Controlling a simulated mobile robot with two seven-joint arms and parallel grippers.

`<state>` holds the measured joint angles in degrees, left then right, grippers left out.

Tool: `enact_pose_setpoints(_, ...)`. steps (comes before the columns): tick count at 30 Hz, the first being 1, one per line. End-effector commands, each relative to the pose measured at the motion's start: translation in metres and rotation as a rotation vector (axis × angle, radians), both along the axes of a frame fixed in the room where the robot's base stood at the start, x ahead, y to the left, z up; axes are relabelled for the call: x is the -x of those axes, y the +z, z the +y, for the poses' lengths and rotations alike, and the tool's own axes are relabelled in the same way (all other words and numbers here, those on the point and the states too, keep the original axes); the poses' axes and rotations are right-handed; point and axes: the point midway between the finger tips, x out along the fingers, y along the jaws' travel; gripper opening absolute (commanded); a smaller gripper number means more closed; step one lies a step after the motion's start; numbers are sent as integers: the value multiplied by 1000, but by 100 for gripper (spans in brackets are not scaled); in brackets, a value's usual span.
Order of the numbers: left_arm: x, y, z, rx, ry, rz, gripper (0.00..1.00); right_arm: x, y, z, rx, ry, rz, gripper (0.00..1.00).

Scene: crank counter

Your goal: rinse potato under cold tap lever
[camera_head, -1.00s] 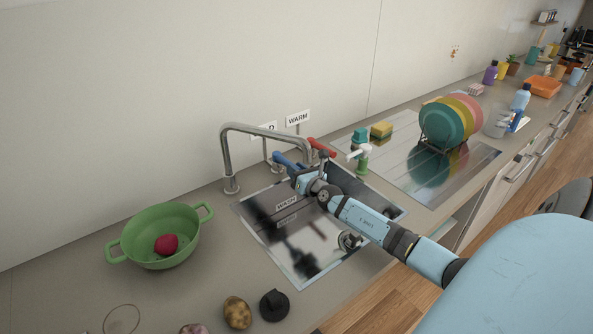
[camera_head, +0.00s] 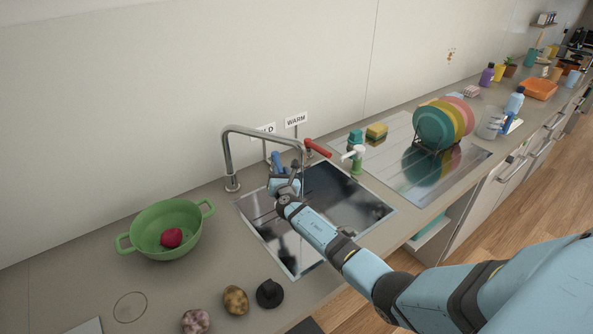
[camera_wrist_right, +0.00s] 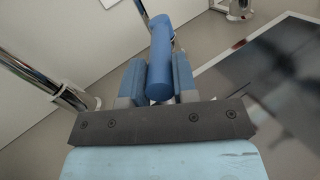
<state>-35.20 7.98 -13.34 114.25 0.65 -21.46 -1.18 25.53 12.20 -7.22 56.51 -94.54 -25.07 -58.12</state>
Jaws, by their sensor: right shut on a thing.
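The blue cold tap lever (camera_head: 276,160) stands behind the sink beside the label ending in "LD". My right gripper (camera_head: 284,180) is shut on it; in the right wrist view the blue lever (camera_wrist_right: 160,68) sits between the two fingers (camera_wrist_right: 160,85). A brown potato (camera_head: 235,300) lies on the counter in front of the sink. The steel spout (camera_head: 262,132) arches over the sink (camera_head: 345,190). No water stream can be made out. My left gripper is not in view.
A red warm lever (camera_head: 318,148) is right of the blue one. A green colander (camera_head: 165,228) holding a red item (camera_head: 171,237) stands left. A black stopper (camera_head: 269,293) and a pinkish potato-like item (camera_head: 196,321) lie near the potato. A dish rack with plates (camera_head: 437,128) is right.

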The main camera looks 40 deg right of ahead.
Motion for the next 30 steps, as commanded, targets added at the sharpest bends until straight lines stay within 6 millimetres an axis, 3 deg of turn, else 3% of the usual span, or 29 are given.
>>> enact_pose_setpoints(6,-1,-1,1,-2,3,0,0,-7,-1,14,1,-67,1,0)
enact_pose_setpoints(22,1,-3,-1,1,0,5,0,-9,-1,17,1,-92,0,0)
enact_pose_setpoints(23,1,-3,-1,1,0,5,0,-9,-1,17,1,-92,0,31)
enact_pose_setpoints(25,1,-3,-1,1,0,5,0,-9,-1,17,1,-91,0,47)
enact_pose_setpoints(26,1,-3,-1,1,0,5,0,-9,-1,16,1,-92,0,52)
enact_pose_setpoints(30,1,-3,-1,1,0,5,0,-9,-1,16,1,-92,0,52)
